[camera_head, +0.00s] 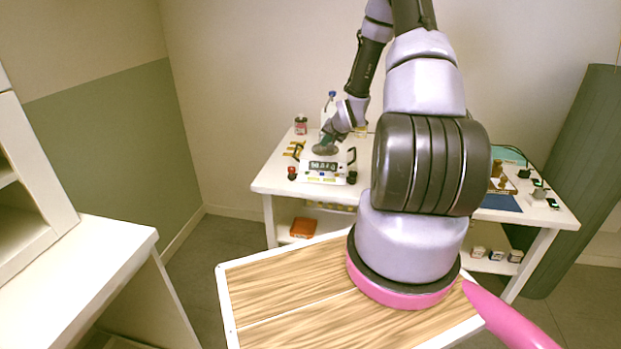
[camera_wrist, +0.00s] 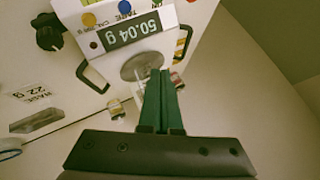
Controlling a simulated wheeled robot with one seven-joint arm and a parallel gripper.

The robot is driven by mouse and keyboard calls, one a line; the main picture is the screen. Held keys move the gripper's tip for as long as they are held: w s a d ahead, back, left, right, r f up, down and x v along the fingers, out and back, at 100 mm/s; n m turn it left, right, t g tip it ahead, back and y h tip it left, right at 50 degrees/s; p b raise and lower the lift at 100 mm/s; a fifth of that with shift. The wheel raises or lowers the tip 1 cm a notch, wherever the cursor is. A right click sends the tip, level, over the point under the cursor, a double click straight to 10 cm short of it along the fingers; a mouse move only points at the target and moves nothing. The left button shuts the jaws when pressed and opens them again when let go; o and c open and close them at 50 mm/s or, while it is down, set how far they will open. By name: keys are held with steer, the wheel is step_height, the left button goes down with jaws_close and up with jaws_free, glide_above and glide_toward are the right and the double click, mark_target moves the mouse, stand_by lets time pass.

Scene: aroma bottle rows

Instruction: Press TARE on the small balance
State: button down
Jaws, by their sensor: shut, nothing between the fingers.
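The small balance (camera_head: 322,170) stands on the white table at the back, with a lit display and a round grey pan. In the head view my gripper (camera_head: 328,137) is small, above the pan.
Black handles (camera_wrist: 92,76) flank the balance. A lidded jar (camera_head: 300,125) is behind. A blue mat (camera_head: 502,203) lies right, beyond my arm.

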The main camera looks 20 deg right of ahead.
mark_target(322, 174)
steer(key=shift+a+f, duration=0.35)
steer(key=shift+f, duration=0.25)
steer(key=shift+f, duration=4.4)
steer(key=shift+f, duration=0.4)
steer(key=shift+f, duration=0.35)
steer(key=shift+r, duration=0.8)
